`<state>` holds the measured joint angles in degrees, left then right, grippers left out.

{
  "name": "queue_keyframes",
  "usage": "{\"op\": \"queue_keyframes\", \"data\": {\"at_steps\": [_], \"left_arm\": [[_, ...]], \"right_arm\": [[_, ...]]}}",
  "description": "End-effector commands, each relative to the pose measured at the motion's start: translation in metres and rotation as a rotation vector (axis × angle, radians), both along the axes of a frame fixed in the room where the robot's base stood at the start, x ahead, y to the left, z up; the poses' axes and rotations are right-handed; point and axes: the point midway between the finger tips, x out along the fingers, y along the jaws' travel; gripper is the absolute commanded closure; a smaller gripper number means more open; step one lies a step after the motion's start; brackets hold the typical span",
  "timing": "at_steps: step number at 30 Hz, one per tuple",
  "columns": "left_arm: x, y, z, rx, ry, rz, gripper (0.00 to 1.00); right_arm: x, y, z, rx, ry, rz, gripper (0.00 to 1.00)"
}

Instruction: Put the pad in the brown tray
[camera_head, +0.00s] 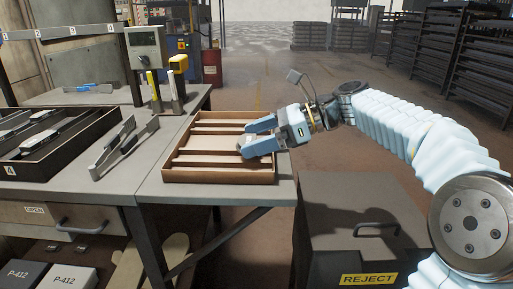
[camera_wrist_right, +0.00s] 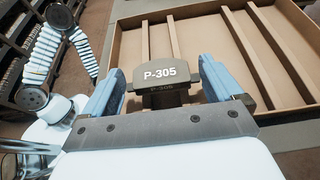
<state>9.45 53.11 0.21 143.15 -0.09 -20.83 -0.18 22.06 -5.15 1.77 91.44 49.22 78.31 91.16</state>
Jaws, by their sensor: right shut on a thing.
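The brown tray (camera_head: 218,177) is a shallow open box with slats across its floor, on the right-hand grey table. It fills the upper right of the right wrist view (camera_wrist_right: 205,42). My right gripper (camera_head: 246,139) is over the right part of the tray, its fingers pointing left. In the right wrist view it is shut on a dark grey pad (camera_wrist_right: 160,72) marked P-305. The pad is between the blue fingers, near the tray's edge. Its height above the tray floor is hard to tell. My left gripper is out of view.
A dark divided bin (camera_head: 52,160) numbered 4 holds several parts on the left table. A metal rack (camera_head: 124,148) stands beside it, with a gauge box (camera_head: 146,48) behind. A dark REJECT bin (camera_head: 352,225) stands on the floor right of the tray table. The tray's left part is empty.

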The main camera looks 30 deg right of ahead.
Motion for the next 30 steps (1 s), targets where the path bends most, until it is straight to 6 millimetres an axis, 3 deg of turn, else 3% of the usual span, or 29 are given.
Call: {"op": "queue_keyframes", "data": {"at_steps": [3,13,14,15,24,30], "left_arm": [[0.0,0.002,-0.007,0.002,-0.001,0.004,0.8],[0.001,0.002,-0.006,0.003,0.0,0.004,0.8],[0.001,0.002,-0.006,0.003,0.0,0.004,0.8],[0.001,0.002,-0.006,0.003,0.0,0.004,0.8],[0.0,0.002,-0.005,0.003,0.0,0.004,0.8],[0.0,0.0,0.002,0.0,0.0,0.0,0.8]], "right_arm": [[0.0,0.001,-0.018,0.001,0.0,0.001,0.43],[0.0,0.001,-0.02,0.0,0.0,0.0,0.43],[0.0,0.001,-0.021,0.0,0.0,0.0,0.06],[0.0,0.001,-0.02,0.0,0.0,0.0,0.0],[0.0,0.0,-0.016,-0.001,-0.001,-0.001,0.0],[-0.017,-0.028,-0.002,-0.001,0.0,-0.005,0.0]]}}
